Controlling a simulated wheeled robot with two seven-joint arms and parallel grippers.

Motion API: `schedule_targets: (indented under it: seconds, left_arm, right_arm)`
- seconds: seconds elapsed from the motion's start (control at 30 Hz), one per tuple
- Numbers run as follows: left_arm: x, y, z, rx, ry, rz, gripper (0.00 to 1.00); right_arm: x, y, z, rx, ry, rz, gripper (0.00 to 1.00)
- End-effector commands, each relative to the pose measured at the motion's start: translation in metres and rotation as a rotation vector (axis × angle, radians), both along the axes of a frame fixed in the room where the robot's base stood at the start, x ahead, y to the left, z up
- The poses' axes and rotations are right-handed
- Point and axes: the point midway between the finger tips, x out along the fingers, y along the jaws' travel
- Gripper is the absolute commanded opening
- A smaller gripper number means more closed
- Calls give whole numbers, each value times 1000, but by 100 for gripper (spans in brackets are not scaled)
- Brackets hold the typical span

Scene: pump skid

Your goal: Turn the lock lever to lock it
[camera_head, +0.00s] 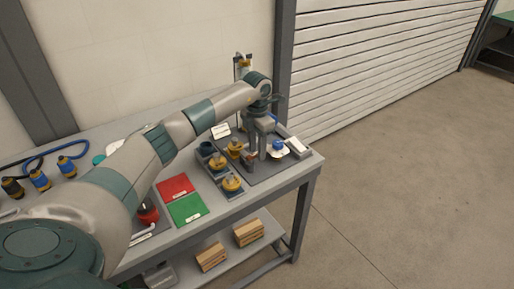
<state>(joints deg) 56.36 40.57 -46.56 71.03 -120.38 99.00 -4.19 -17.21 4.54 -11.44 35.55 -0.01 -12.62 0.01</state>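My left arm reaches across the bench from the left, and its gripper (257,154) points down over the dark grey plate at the bench's right end. Its fingers are small here, and I cannot tell whether they are apart or closed on something. I cannot make out the lock lever clearly; the gripper may hide it. A blue-topped part (278,145) on a white base stands just right of the gripper. Yellow-and-grey fittings (231,183) stand to its left. My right gripper is not in view.
A red mat (175,188) and a green mat (187,208) lie left of the plate. A white box (297,148) is at the plate's right edge. Blue and black hose connectors (40,180) lie far left. Wooden crates (248,232) sit on the lower shelf. The floor at right is clear.

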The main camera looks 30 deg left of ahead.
Motion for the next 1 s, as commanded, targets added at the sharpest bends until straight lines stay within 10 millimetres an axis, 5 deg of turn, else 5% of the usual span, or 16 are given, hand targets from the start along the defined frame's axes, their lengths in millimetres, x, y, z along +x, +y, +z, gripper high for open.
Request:
schedule_targets:
  seconds: [0.07, 0.2, 0.67, 1.0]
  left_arm:
    - [0, 0, 0, 0, 0, 0, 34]
    - [0, 0, 0, 0, 0, 0, 0]
    - [-1, -1, -1, 0, 1, -44, 0]
    - [-3, -5, -3, 2, -1, -236, 0]
  right_arm:
    - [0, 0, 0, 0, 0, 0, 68]
    - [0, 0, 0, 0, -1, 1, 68]
    - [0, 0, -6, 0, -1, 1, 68]
    - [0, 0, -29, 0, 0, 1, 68]
